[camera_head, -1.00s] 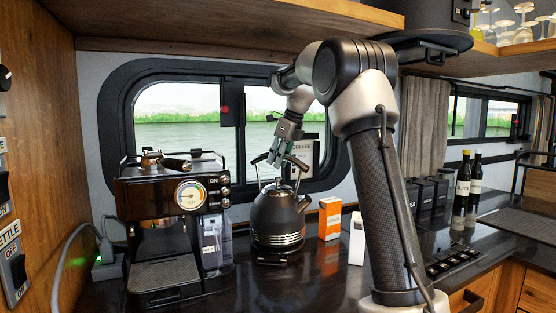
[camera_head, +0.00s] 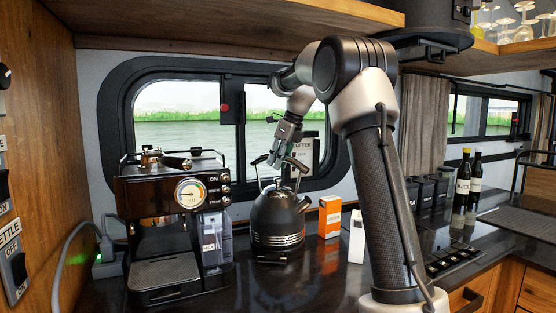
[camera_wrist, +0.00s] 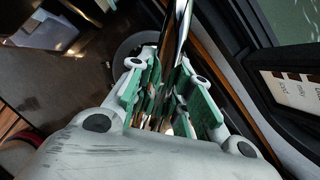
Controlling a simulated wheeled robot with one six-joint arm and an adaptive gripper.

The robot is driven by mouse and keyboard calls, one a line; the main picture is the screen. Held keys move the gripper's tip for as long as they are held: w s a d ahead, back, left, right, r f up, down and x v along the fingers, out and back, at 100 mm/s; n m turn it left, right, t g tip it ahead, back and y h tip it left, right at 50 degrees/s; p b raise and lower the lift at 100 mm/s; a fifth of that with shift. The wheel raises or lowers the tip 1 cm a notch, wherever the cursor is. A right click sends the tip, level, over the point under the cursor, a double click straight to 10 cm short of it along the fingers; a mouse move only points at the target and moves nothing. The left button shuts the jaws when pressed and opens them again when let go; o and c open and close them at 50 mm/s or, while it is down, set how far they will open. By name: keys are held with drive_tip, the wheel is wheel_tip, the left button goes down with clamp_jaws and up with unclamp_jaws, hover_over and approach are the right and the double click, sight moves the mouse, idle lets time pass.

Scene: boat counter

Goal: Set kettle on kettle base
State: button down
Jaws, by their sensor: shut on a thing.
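The black kettle (camera_head: 276,217) with silver bands stands upright between the coffee machine and an orange box. My gripper (camera_head: 278,163) is above it, shut on the kettle's handle. In the wrist view, my gripper's green-padded fingers (camera_wrist: 165,98) close around a shiny metal part that runs up between them. A dark, low kettle base (camera_head: 273,259) shows just under the kettle. I cannot tell whether the kettle touches it or hangs slightly above it. The kettle's body is mostly hidden in the wrist view.
The coffee machine (camera_head: 172,220) stands close on the left, with a clear container (camera_head: 212,243) beside it. The orange box (camera_head: 329,216) and a white box (camera_head: 357,237) are close on the right. The window (camera_head: 180,115) is behind. Bare counter lies in front.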

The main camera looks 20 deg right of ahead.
drive_tip(key=c, duration=1.6)
unclamp_jaws()
drive_tip(key=shift+r, duration=0.1)
drive_tip(key=shift+o, duration=0.2)
drive_tip(key=shift+f, duration=0.2)
drive_tip(key=shift+v, duration=5.1)
drive_tip(key=shift+s+r, duration=0.25)
drive_tip(key=shift+r, duration=0.2)
drive_tip(key=shift+s, duration=0.1)
drive_tip(key=s+a+f+n+h, duration=0.1)
drive_tip(key=s+a+f+n, duration=0.1)
drive_tip(key=s+n, duration=0.6)
drive_tip(key=s+a+f+n, duration=0.2)
drive_tip(key=s+n, duration=0.3)
drive_tip(key=s, duration=0.5)
drive_tip(key=s+f+n+h, duration=0.1)
drive_tip(key=s+f+n, duration=1.5)
drive_tip(key=s, duration=0.3)
drive_tip(key=shift+a+f+t, duration=0.2)
drive_tip(key=shift+a+t, duration=0.2)
drive_tip(key=shift+a, duration=0.05)
